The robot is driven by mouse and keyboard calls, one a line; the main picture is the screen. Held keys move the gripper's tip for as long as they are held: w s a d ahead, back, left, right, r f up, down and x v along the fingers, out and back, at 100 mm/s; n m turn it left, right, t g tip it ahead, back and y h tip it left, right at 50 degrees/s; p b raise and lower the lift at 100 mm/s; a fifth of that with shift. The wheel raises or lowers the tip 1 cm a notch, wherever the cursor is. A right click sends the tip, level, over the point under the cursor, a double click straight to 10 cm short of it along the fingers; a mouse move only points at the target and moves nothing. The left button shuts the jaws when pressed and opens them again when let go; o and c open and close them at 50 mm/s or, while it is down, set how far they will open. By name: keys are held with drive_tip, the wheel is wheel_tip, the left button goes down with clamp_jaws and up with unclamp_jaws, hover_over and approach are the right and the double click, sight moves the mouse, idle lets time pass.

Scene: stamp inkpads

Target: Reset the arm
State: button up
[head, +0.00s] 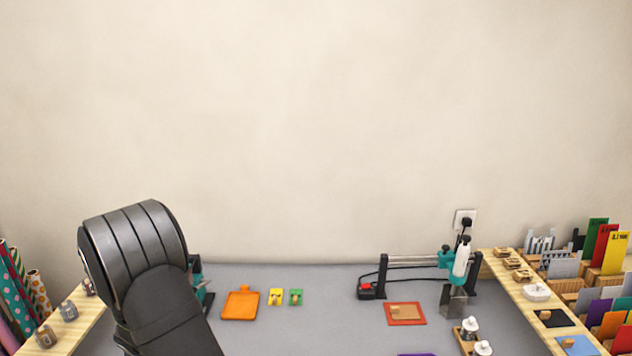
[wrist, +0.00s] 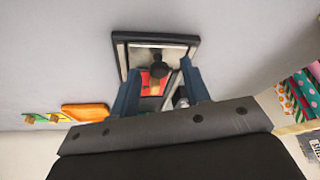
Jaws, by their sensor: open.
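My gripper (wrist: 159,68) shows in the wrist view with its two blue fingers apart. Between and beyond the fingertips is a device with a black-edged square base (wrist: 118,40), a silver plate, a dark round knob and a red part. I cannot tell whether the fingers touch it, but they are not closed on it. In the head view my dark arm stands at the left and hides most of that spot. A teal and dark piece (head: 207,297) shows just right of the arm; I cannot tell what it belongs to.
An orange inkpad (head: 240,304) and small yellow (head: 276,297) and green (head: 296,297) pads lie right of the arm. A red pad (head: 405,319) lies near a teal-and-black press stand (head: 458,290). Wooden side shelves (head: 522,305) hold cards and pads. Grey table (head: 330,290) lies bare between.

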idle(0.3)
drive_tip(key=v, duration=1.7)
drive_tip(key=x, duration=1.7)
drive_tip(key=shift+f, duration=0.15)
drive_tip(key=w, duration=0.8)
drive_tip(key=shift+w, duration=0.4)
drive_tip(key=v, duration=1.7)
drive_tip(key=shift+r, duration=0.2)
